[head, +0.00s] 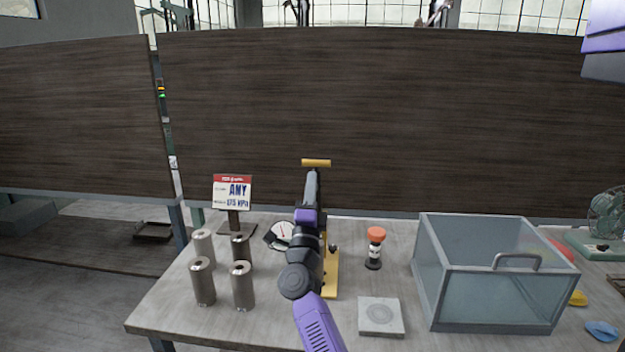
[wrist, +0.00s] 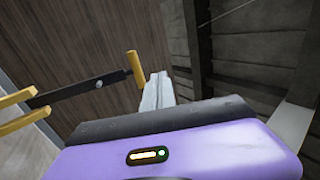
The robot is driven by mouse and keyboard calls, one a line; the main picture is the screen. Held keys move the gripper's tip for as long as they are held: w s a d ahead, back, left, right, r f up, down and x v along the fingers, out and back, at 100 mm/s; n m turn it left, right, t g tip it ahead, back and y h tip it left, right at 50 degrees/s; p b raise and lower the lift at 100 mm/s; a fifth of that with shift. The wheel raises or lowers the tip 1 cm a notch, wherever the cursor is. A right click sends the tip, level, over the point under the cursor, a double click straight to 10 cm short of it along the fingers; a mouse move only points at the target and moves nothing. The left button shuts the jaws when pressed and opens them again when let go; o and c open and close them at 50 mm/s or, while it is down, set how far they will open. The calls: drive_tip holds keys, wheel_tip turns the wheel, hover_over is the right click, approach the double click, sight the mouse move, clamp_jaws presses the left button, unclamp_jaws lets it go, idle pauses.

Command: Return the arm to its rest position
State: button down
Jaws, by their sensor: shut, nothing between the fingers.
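My purple and black arm reaches up over the table in the head view, in front of a yellow press (head: 331,275). My gripper (head: 312,182) is raised near the press's yellow handle bar (head: 316,163). In the wrist view, the pale fingers of my gripper (wrist: 157,92) are together with nothing held. The yellow handle (wrist: 136,68) on its dark lever (wrist: 80,90) shows just left of the fingertips; I cannot tell whether they touch. My arm hides much of the press in the head view.
Several metal cylinders (head: 242,287) stand at left by a sign (head: 232,192). A round gauge (head: 280,235) is beside my arm. At right are an orange-topped item (head: 375,248), a square grey plate (head: 380,316) and a glass-walled box (head: 494,325) with a handle. A dark panel (head: 400,120) stands behind.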

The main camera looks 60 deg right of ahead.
drive_tip(key=s+a+f, duration=0.1)
drive_tip(key=s+a, duration=0.1)
drive_tip(key=a, duration=0.4)
drive_tip(key=shift+s+a, duration=0.15)
drive_tip(key=shift+s, duration=0.15)
drive_tip(key=shift+w, duration=0.1)
drive_tip(key=s+a+f+n+t+y, duration=0.25)
drive_tip(key=a+n+t+y, duration=0.2)
drive_tip(key=a+n, duration=0.35)
drive_tip(key=s+a+f+n+t+y, duration=0.2)
drive_tip(key=a+f+n+t+y, duration=0.25)
drive_tip(key=a+n, duration=0.25)
drive_tip(key=s+a+f+n+t+y, duration=0.2)
drive_tip(key=a+n+t+y, duration=0.1)
drive_tip(key=a+n+y, duration=0.4)
drive_tip(key=s+a+f+n+g+y, duration=0.3)
drive_tip(key=s+a, duration=0.5)
drive_tip(key=s, duration=0.3)
drive_tip(key=s+a+f+n+g+y, duration=0.3)
drive_tip(key=s+a+f+n, duration=0.3)
drive_tip(key=s, duration=0.5)
wheel_tip(320, 180, down, 2)
drive_tip(key=shift+s+a+f+n+y, duration=0.15)
drive_tip(key=shift+s+a+n+y, duration=0.3)
drive_tip(key=shift+a, duration=0.8)
